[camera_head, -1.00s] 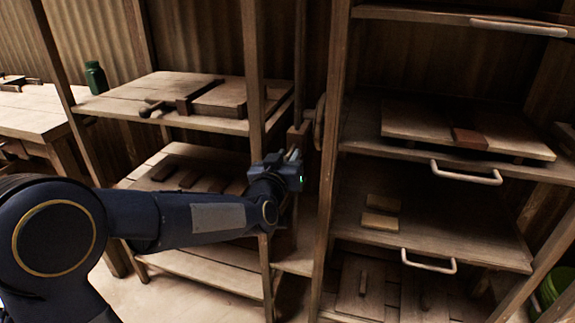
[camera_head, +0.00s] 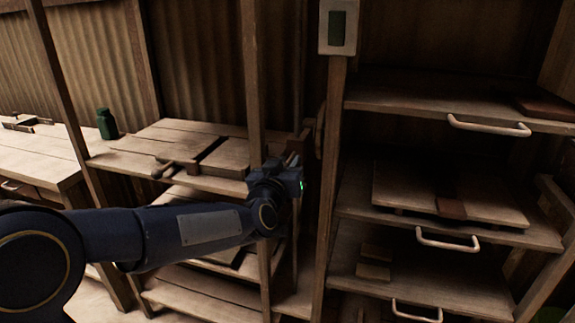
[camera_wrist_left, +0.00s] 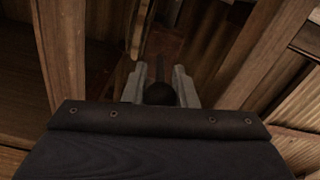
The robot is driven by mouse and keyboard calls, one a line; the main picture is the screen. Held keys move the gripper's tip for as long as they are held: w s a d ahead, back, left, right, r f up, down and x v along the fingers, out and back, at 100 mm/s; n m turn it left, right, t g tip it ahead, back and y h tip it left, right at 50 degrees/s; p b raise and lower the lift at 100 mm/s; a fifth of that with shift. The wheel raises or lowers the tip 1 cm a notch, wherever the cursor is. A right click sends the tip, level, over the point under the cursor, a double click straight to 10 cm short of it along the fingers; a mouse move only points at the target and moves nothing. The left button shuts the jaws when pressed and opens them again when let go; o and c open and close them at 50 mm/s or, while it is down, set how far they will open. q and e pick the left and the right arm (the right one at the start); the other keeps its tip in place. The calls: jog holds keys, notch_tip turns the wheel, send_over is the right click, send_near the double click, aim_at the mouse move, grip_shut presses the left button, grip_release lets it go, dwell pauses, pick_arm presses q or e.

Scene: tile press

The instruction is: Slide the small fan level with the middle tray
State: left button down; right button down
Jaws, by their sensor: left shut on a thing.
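My left gripper (camera_head: 290,166) is at the narrow gap between the left shelves and the right rack, shut on a dark round knob (camera_wrist_left: 158,93), which shows between its fingers in the left wrist view. A wooden carriage piece stands just behind the gripper. A round disc, seemingly the small fan (camera_head: 320,131), shows edge-on beside it, mostly hidden by the rack's post. The middle tray (camera_head: 390,221) of the right rack, with a pale handle, carries a board and a reddish block. The gripper appears higher in the picture than this tray's handle. My right gripper is out of view.
An upper tray (camera_head: 400,99) and a lower tray (camera_head: 350,268) with pale handles are in the same rack. A grey-green box (camera_head: 337,27) tops the near post. Posts stand close around my left gripper. A green bottle (camera_head: 107,124) stands at the left.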

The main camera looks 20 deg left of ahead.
pick_arm(q)
jog(key=c, duration=1.2)
grip_release()
jog(key=shift+s, duration=0.1)
jog(key=s, duration=0.7)
jog(key=shift+s+a+p, duration=0.15)
jog(key=shift+s+p, duration=0.2)
jog(key=shift+p, duration=0.1)
jog(key=shift+f, duration=0.1)
jog(key=s+a+f+g+h, duration=0.2)
jog(key=s+f+g, duration=0.5)
jog(key=s, duration=0.7)
jog(key=s+a+f+g+h, duration=0.1)
jog(key=s+f+g, duration=0.55)
jog(key=s, duration=0.75)
notch_tip(320, 180, up, 15)
jog(key=t+p, duration=0.1)
jog(key=p, duration=1.5)
jog(key=shift+s+a+p, duration=0.15)
jog(key=shift+s+p, duration=0.05)
jog(key=shift+p, duration=0.2)
